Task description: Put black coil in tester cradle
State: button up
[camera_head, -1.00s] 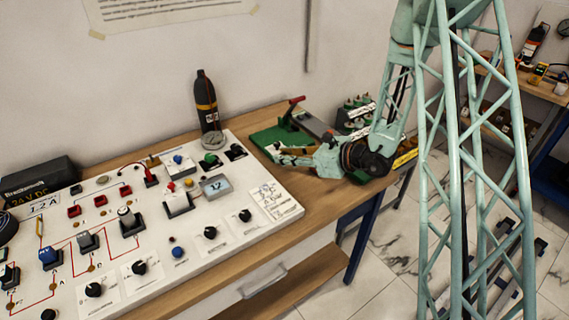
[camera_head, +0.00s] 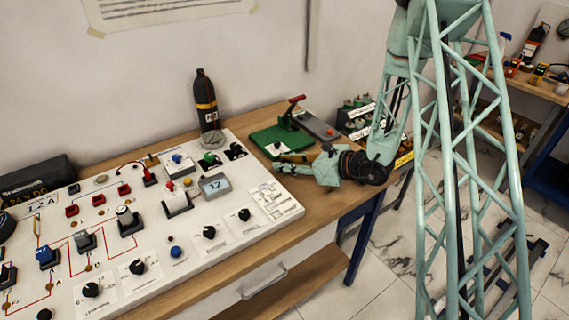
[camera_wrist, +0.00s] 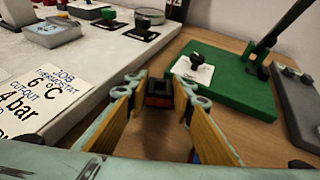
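A small black block with reddish-orange edges, apparently the black coil (camera_wrist: 160,90), shows between the tips of my gripper in the wrist view. My gripper (camera_wrist: 162,84) has its two yellow-padded fingers spread on either side of it. They look open, with narrow gaps beside the block; I cannot tell whether they touch it. In the head view my gripper (camera_head: 279,166) is low by the right end of the white panel, and the coil is not clear there. A green base (camera_head: 268,140) with a red-handled lever, apparently the tester, stands behind it. A white plate with a black knob (camera_wrist: 192,66) sits on it.
The white control panel (camera_head: 205,250) fills the left of the bench. A dark bottle (camera_head: 206,105) stands behind it. A grey block (camera_head: 318,127) lies right of the green base. Bare wood (camera_wrist: 222,128) shows between the panel and the base.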

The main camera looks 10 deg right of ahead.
jog(key=shift+o, duration=1.4)
jog(key=shift+r, duration=0.25)
jog(key=shift+p+v, duration=1.05)
jog(key=shift+v, duration=4.9)
